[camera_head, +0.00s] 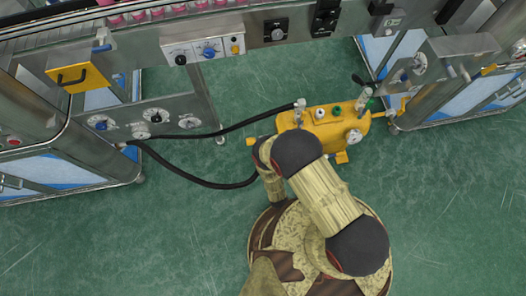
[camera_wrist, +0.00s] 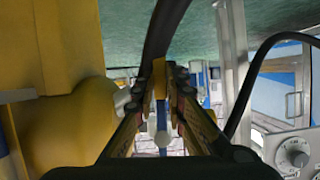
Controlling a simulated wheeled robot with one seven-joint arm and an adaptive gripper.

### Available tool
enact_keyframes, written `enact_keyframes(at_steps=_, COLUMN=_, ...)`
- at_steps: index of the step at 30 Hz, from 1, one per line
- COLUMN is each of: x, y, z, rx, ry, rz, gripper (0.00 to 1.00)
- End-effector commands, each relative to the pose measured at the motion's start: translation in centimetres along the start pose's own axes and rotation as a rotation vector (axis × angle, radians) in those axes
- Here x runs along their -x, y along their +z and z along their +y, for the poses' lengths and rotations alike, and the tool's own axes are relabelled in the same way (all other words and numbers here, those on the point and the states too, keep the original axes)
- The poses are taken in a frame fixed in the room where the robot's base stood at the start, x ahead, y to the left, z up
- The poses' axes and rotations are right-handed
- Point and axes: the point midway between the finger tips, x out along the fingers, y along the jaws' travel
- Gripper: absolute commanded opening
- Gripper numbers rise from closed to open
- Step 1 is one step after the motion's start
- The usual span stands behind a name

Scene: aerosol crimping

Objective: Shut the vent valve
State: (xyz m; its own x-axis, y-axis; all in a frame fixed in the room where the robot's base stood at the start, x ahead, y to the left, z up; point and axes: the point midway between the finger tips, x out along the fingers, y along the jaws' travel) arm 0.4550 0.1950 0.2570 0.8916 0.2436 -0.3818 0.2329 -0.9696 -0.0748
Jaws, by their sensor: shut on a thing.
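A yellow pump unit (camera_head: 325,127) with knobs, a gauge and fittings on it stands on the green floor. My arm reaches over its left end and hides part of it, and the gripper's fingers cannot be made out there. In the wrist view my gripper (camera_wrist: 160,110) has its two fingers close together on a narrow yellow piece (camera_wrist: 159,78). This looks like the vent valve's handle, but most of it is hidden between the fingers. The pump's yellow body (camera_wrist: 65,120) fills the left of the wrist view.
Black hoses (camera_head: 200,181) run from the pump to the left machine frame, and one arches close by in the wrist view. A panel with dials (camera_head: 155,117) stands at left. A second frame (camera_head: 440,85) is at right. The floor in front is clear.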

Motion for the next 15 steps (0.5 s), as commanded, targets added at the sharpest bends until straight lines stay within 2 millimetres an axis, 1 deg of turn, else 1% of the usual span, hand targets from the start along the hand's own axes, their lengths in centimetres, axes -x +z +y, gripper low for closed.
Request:
enact_keyframes(at_steps=6, x=0.04, y=0.11, z=0.49, rx=0.063, ry=0.025, rz=-0.002, gripper=0.00)
enact_keyframes(at_steps=15, x=0.06, y=0.06, z=0.75, rx=0.086, ry=0.037, rz=-0.002, gripper=0.00)
